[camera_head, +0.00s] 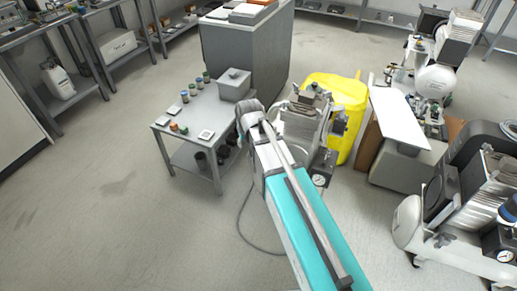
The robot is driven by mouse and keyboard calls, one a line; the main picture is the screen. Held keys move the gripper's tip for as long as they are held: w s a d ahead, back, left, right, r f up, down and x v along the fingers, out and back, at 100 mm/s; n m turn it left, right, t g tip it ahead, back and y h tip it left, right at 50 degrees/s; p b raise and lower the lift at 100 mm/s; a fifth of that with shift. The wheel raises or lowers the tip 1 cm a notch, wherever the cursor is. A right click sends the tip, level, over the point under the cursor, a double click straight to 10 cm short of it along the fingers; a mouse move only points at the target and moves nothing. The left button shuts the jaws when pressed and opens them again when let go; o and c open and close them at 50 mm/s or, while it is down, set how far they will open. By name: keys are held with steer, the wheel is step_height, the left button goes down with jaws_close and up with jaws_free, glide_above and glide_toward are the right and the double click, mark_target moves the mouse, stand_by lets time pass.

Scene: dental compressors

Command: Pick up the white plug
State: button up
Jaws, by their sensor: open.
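I cannot pick out a white plug for certain in the head view. The low grey table (190,145) left of centre carries small items, among them flat white squares (206,135), but they are too small to tell whether one is the plug. My arm (310,215) reaches from the bottom up to the table's right side. Its far end, a grey rounded joint, sits at the table's right edge in the picture. My gripper does not show; the arm's far end or the things around it hide it.
A lidded grey box (234,83) and several small jars stand on the table. A grey cabinet (243,50) is behind it. A compressor (303,118) and a yellow bag (340,100) stand right of the arm's end. More compressors fill the right. Open floor (100,200) lies left.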

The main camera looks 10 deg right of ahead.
steer(key=w+a+f+n+t+b, duration=0.1)
steer(key=w+a+f+b, duration=0.4)
steer(key=a+f+b, duration=0.3)
steer(key=shift+w+f+y+b, duration=0.25)
steer(key=shift+f+y+b, duration=0.05)
steer(key=shift+f, duration=0.4)
steer(key=shift+o, duration=0.5)
steer(key=shift+a, duration=0.1)
